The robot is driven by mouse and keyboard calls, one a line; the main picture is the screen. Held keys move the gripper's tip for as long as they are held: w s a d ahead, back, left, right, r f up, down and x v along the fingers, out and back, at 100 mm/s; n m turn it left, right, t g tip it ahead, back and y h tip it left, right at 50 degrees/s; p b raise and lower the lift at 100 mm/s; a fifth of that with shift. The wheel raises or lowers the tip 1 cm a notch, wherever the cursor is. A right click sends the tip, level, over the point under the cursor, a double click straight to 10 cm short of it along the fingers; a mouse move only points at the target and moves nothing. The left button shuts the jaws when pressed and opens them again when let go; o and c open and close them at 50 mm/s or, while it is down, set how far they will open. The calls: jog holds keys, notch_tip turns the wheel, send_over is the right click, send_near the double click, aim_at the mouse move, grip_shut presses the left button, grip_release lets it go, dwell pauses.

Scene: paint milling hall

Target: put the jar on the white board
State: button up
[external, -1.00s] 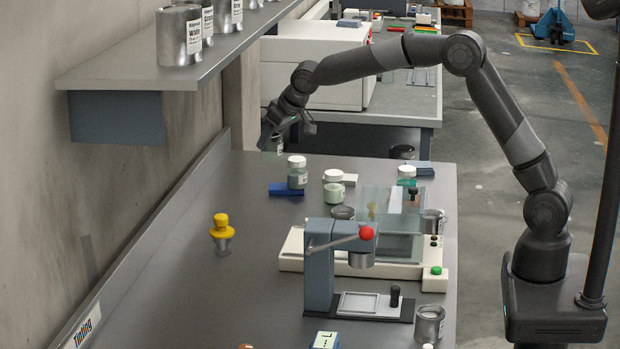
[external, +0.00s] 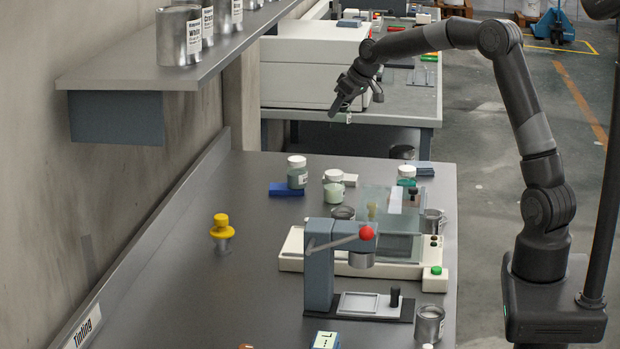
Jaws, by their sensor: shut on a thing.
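My gripper (external: 338,110) is shut high above the far end of the bench, in front of the white cabinet. The jar it holds (external: 348,119) is mostly hidden; only a small greenish and white piece shows at the fingertips. A small white board (external: 350,180) lies on the bench below, partly hidden by a white-lidded jar of pale green (external: 334,188). My gripper is well apart from the board.
A white-lidded grey-green jar (external: 297,174) stands by a blue board (external: 283,189). Another jar (external: 407,175) stands near a slate-blue board (external: 425,168). A glass-covered machine (external: 375,225) fills the right middle. The bench's left part is mostly clear around a yellow-topped item (external: 221,230).

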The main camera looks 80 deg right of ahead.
jog(key=s+d, duration=0.8)
jog(key=s, duration=0.3)
jog(key=f, duration=0.2)
jog(key=w+f, duration=0.1)
jog(key=f, duration=0.2)
jog(key=shift+w+a+f, duration=0.1)
jog(key=shift+w+a, duration=0.05)
jog(key=shift+a, duration=0.05)
jog(key=w+a+f, duration=0.1)
jog(key=w+f, duration=0.1)
jog(key=w, duration=0.1)
jog(key=w+a+f, duration=0.2)
jog(key=w, duration=0.1)
jog(key=w+a+f, duration=0.1)
jog(key=w+f, duration=0.1)
jog(key=w, duration=0.2)
jog(key=shift+a+f, duration=0.2)
jog(key=shift+f, duration=2.1)
jog(key=shift+f, duration=0.1)
jog(key=o, duration=0.9)
jog(key=shift+o, duration=0.2)
